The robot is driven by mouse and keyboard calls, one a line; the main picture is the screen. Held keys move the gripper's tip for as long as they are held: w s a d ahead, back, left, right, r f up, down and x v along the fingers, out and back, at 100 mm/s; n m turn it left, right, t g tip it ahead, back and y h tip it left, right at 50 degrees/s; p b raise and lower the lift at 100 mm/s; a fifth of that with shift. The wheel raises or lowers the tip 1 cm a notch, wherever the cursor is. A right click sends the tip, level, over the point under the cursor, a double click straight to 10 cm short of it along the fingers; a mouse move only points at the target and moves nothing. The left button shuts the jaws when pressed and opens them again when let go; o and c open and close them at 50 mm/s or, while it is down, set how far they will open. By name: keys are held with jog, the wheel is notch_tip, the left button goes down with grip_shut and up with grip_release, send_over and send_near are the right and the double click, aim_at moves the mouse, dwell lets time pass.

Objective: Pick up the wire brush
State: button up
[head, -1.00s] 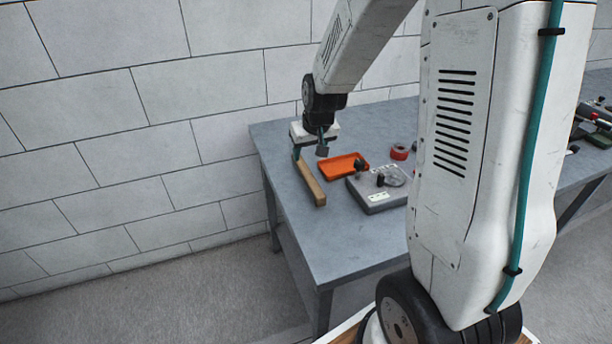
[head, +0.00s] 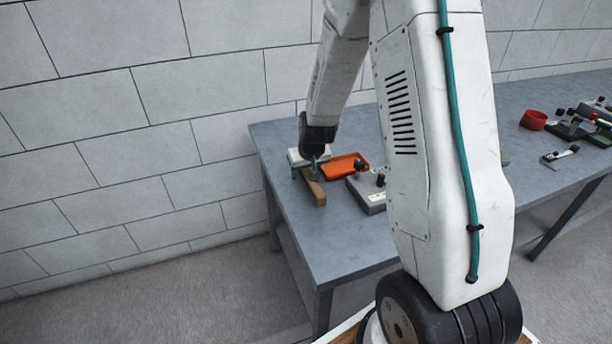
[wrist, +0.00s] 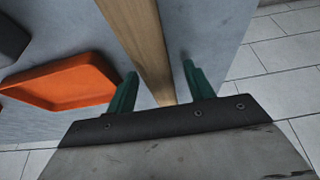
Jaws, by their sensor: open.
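The wire brush shows as a long wooden bar (head: 317,193) lying on the left end of the grey workbench. No bristles can be made out. In the wrist view the wooden bar (wrist: 143,32) runs from the top edge down between the two green fingers. My gripper (head: 305,173) is at the bar's far end, and it also shows in the wrist view (wrist: 160,70). It is open, with one finger on each side of the bar and a visible gap on both sides. I cannot tell how far the fingertips are above the bench.
An orange tray (head: 345,167) lies right of the brush, close to my gripper. A grey box with dark knobs (head: 371,196) sits in front of it.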

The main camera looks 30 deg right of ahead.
jog(key=c, duration=1.1)
jog(key=shift+r, duration=0.1)
